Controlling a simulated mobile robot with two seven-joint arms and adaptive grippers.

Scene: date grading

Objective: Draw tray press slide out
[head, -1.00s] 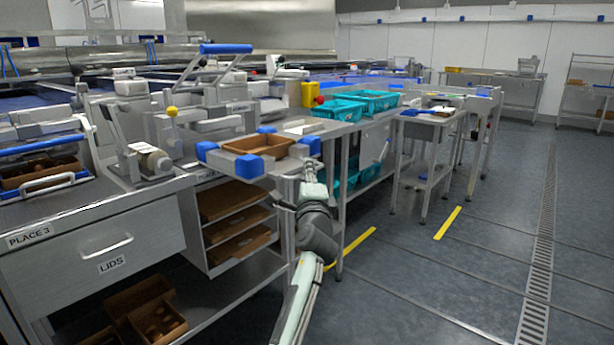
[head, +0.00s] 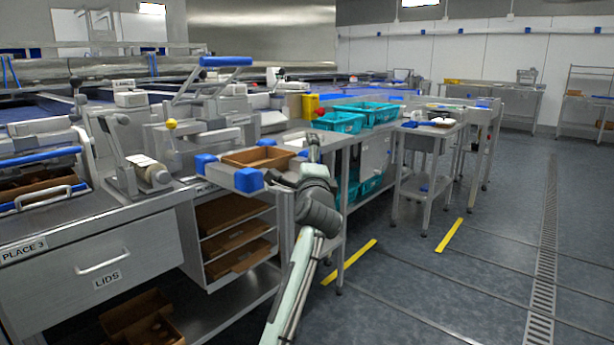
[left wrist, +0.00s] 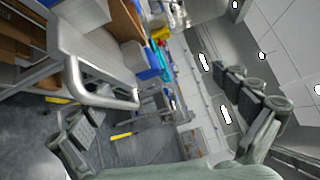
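The tray press slide is a flat metal plate with blue corner blocks (head: 250,180). It sticks out from the bench front and carries a shallow brown tray (head: 258,157). A bent metal handle bar (left wrist: 105,97) shows in the left wrist view, with a blue block (left wrist: 152,60) beyond it. My left gripper (head: 313,145) is at the right end of the slide and partly hides it. In the left wrist view its fingers (left wrist: 160,98) are wide apart with nothing gripped. The handle lies nearer the left-hand finger, and I cannot tell whether it touches. My right gripper is out of view.
The press with a blue lever (head: 225,61) stands behind the slide. Below are shelves with brown trays (head: 235,240) and a LIDS drawer (head: 105,260). Teal crates (head: 340,121) and a small metal table (head: 428,150) stand to the right. The floor at right is clear.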

